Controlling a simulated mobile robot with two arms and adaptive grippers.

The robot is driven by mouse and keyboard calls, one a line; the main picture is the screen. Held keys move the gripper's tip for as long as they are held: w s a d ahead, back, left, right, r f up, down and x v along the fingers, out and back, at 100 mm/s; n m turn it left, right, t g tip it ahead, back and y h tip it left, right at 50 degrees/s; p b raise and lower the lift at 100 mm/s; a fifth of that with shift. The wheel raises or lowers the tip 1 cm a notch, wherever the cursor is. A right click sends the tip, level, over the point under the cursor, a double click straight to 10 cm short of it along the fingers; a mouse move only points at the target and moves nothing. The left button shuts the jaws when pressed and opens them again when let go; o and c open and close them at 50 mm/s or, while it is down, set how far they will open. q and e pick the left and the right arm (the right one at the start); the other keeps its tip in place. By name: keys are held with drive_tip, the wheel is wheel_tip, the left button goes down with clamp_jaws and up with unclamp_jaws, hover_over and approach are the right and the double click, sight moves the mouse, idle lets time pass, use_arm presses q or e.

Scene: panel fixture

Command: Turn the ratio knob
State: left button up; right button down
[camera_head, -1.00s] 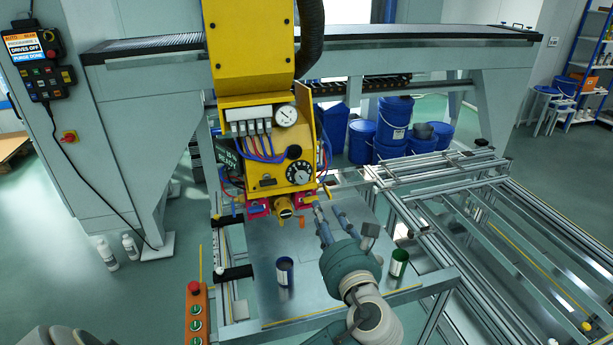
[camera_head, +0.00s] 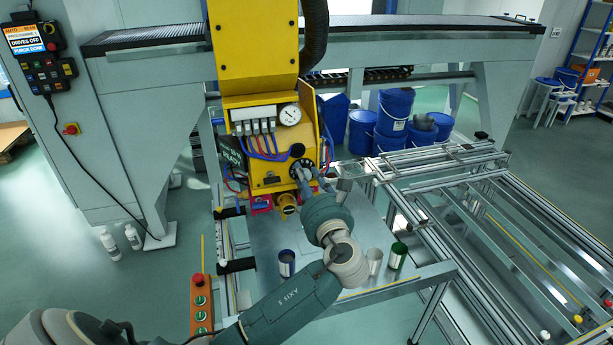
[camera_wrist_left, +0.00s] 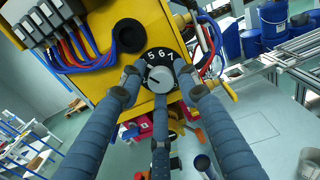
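The ratio knob (camera_wrist_left: 160,79) is a pale round knob on a black dial with white numerals, in the middle of the left wrist view. In the head view the dial (camera_head: 301,163) on the yellow panel is partly hidden by my fingers. My left gripper (camera_wrist_left: 159,80) is open. Two fingers stand on either side of the knob and a third is below it. I cannot tell whether any finger touches it. In the head view the left gripper (camera_head: 309,173) is at the panel's lower right. My right gripper is not in view.
A black round knob (camera_wrist_left: 128,36) and red and blue hoses (camera_wrist_left: 80,58) are close to the dial. A yellow-handled valve (camera_head: 287,203) sticks out below the panel. Several cans, including a blue one (camera_head: 286,263) and a green one (camera_head: 397,255), stand on the metal plate (camera_head: 330,278).

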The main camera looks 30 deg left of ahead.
use_arm(q)
clamp_jaws()
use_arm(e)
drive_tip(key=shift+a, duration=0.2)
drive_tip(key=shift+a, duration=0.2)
use_arm(q)
drive_tip(key=shift+n, duration=0.4)
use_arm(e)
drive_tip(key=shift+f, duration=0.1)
use_arm(q)
drive_tip(key=shift+a+n+b, duration=0.1)
drive_tip(key=shift+n+b, duration=2.3)
drive_tip(key=shift+n, duration=3.1)
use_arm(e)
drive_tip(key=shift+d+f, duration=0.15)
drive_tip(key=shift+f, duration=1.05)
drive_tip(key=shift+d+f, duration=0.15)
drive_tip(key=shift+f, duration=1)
use_arm(q)
drive_tip(key=shift+r, duration=0.1)
